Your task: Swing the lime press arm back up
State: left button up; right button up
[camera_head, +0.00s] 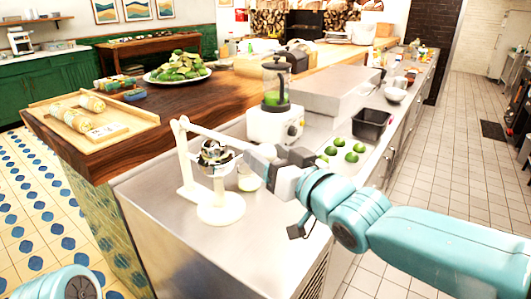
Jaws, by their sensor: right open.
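The white lime press (186,168) stands on the steel counter, with an upright post on its left and a round base. Its arm (215,134) runs from the post's top to the right, slanting slightly down over the metal press cup (215,153). My right gripper (262,163) is open at the right end of that arm. The gripper partly hides the arm's end, so I cannot tell whether they touch. Only a teal part of my left arm shows at the bottom left; its gripper is out of view.
A small cup of pale liquid (249,180) stands close under my right gripper. A white blender (272,122) stands behind the press. Several limes (351,157) and a black bin (371,124) are to the right. The counter's front left is clear.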

jog(key=shift+w+a, duration=0.4)
jog(key=shift+w, duration=0.15)
